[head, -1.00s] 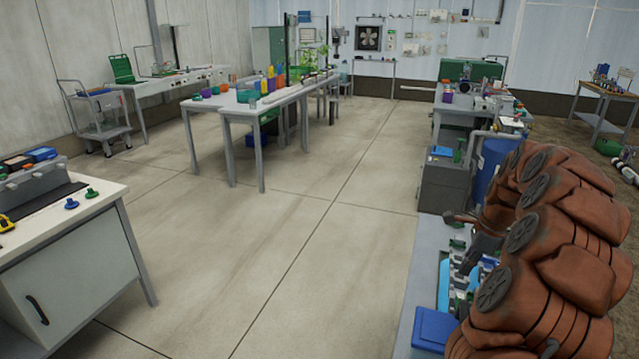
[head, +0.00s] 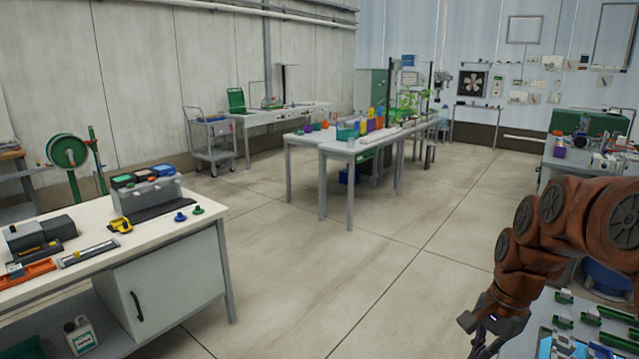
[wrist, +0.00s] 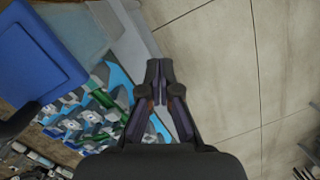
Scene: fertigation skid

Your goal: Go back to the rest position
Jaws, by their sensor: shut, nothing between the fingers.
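My gripper (wrist: 158,72) is shut and empty in the wrist view, its fingertips together above the edge of a bench. In the head view my gripper (head: 484,347) hangs at the lower right, pointing down, partly cut off by the bottom edge. My brown arm curves down to it from the right edge. Below it in the wrist view is a skid bench with a blue and grey tray of small green, white and grey parts (wrist: 85,120). The gripper touches none of them that I can see.
A blue bin or lid (wrist: 35,60) lies beside the parts. A white workbench (head: 120,240) with tools stands at the left. A grey table (head: 340,145) with coloured containers stands mid-room. The concrete floor (head: 330,270) between them is clear.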

